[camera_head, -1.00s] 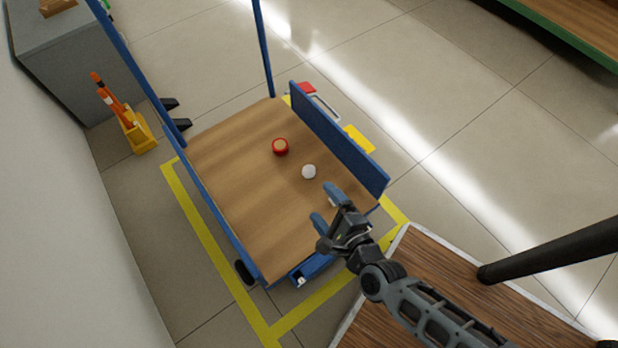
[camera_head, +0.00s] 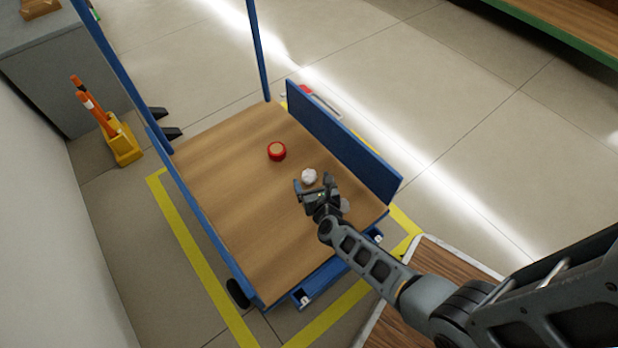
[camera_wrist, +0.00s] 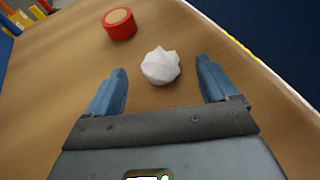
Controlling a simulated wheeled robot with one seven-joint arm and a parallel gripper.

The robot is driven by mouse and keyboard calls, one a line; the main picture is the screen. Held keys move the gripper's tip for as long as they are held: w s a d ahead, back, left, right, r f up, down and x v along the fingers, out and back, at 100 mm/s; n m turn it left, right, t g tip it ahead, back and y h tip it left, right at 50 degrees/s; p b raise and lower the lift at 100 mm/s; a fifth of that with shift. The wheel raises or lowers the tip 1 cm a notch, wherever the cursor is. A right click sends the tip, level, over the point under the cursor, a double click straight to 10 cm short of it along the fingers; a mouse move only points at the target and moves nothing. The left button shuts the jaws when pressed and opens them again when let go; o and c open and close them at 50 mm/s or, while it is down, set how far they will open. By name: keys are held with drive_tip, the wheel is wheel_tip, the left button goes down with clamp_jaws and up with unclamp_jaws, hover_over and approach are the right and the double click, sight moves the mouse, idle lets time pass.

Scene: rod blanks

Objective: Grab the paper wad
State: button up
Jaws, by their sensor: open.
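The paper wad (camera_head: 309,176) is a small white crumpled ball on the wooden deck of a blue-framed cart. In the wrist view the paper wad (camera_wrist: 161,66) lies just beyond the fingertips, roughly centred in the gap between them. My gripper (camera_head: 312,182) is open and empty, low over the deck on the near side of the wad. Its two blue fingers also show in the wrist view (camera_wrist: 162,80), one on each side, apart from the wad.
A red round object with a tan top (camera_head: 277,151) sits on the deck beyond the wad, to the left. A blue side panel (camera_head: 345,140) stands along the deck's right edge, and blue posts rise at the far end. The deck's left part is clear.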

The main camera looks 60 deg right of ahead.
drive_tip(key=shift+x, duration=1.4)
drive_tip(key=shift+c, duration=0.3)
drive_tip(key=c, duration=1)
